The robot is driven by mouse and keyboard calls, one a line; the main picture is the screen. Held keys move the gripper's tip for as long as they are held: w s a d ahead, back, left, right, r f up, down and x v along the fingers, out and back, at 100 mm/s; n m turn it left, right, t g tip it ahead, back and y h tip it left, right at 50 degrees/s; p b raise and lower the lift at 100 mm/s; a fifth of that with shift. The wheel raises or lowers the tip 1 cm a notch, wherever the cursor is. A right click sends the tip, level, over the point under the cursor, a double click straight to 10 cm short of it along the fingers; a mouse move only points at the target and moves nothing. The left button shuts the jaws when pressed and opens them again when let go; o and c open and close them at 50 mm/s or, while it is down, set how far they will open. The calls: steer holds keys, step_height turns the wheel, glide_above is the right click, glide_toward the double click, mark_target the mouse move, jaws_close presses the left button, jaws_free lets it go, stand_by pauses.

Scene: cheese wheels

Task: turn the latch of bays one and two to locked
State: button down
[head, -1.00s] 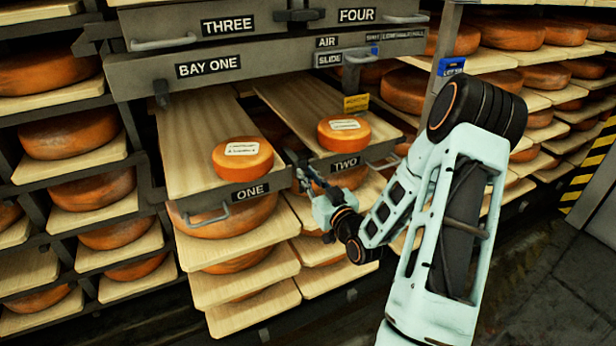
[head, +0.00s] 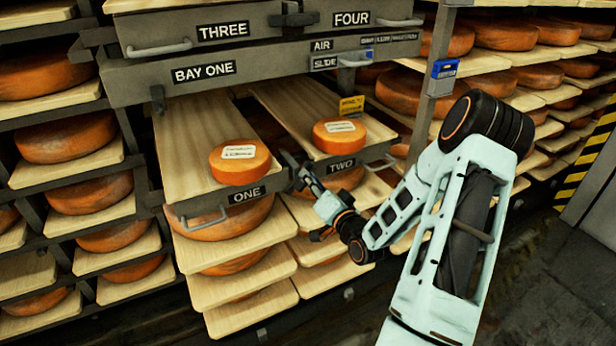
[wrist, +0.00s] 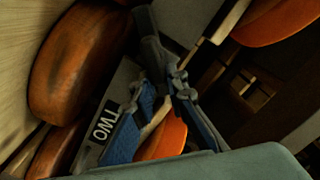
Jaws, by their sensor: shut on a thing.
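My gripper (head: 302,176) is at the gap between drawers ONE and TWO, left of the TWO label (head: 341,165). In the wrist view its blue-padded fingers (wrist: 165,88) close on the end of a dark bar (wrist: 148,35), which looks like the bay two latch. The bar runs up and slightly left from the fingertips. In the head view this bar (head: 290,161) is small and partly hidden by the fingers, so its exact angle is hard to tell.
Labelled cheese wheels sit on board ONE (head: 239,163) and board TWO (head: 339,137). Shelves of cheese surround the bays. Open floor lies at lower right.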

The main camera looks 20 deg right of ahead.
steer(key=m, duration=0.2)
steer(key=m+p, duration=0.1)
steer(key=f+m, duration=0.1)
steer(key=m, duration=0.1)
steer(key=shift+d+m, duration=0.3)
steer(key=shift+f+m+p, duration=0.25)
steer(key=shift+m+p, duration=0.05)
steer(key=shift+m, duration=0.6)
steer(key=shift+f+m+p, duration=0.2)
steer(key=shift+m+p, duration=0.05)
steer(key=shift+m, duration=0.65)
steer(key=c, duration=1.9)
jaws_free()
steer(key=shift+c, duration=0.2)
steer(key=shift+d, duration=0.1)
steer(key=s, duration=1.2)
steer(key=shift+d, duration=0.15)
